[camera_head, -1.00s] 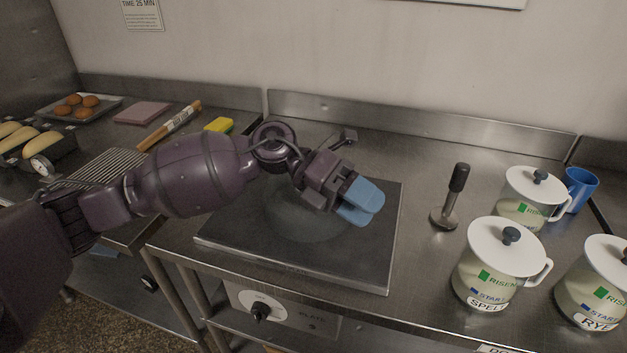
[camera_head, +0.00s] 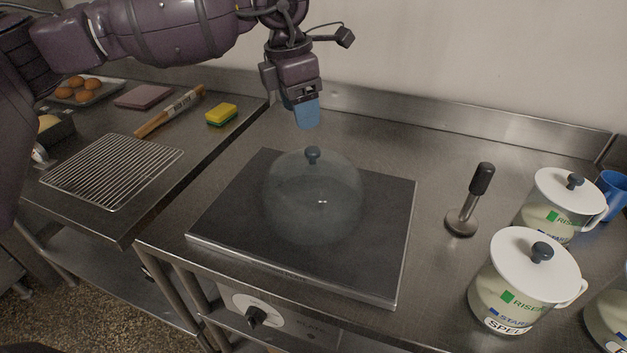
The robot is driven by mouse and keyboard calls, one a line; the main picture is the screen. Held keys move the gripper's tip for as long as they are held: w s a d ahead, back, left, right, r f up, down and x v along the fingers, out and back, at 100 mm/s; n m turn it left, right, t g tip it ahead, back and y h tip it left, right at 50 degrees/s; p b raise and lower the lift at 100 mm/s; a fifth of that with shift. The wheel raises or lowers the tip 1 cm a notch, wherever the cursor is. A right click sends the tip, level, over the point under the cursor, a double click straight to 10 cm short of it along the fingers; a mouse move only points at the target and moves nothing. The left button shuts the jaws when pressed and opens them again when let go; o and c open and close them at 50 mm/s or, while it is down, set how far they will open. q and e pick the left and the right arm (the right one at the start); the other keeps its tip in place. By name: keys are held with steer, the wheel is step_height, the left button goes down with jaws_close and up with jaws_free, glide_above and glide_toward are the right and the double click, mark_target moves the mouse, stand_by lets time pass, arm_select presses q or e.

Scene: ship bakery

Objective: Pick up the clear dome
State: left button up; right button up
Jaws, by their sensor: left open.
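The clear dome (camera_head: 313,200) sits on the dark hot plate (camera_head: 240,222) in the middle of the counter. It is see-through and has a small dark knob (camera_head: 312,154) on top. My left gripper (camera_head: 308,122) points down, with its blue fingertips just above and slightly behind the knob in the picture. It is open and holds nothing, though its fingers overlap in this view and the gap between them does not show. My right gripper is not in view.
A steel tamper with a black handle (camera_head: 482,180) stands right of the plate. Lidded jars (camera_head: 523,285) and a blue cup (camera_head: 611,190) are at the right. A wire rack (camera_head: 112,170), yellow sponge (camera_head: 221,115) and rolling pin (camera_head: 170,112) lie on the left counter.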

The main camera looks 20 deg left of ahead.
mark_target(312, 149)
arm_select(q)
steer(key=f, duration=0.3)
steer(key=d+f, duration=0.1)
steer(key=f, duration=0.4)
steer(key=shift+w+d+f+b, duration=0.3)
steer(key=shift+d+f, duration=0.1)
jaws_close()
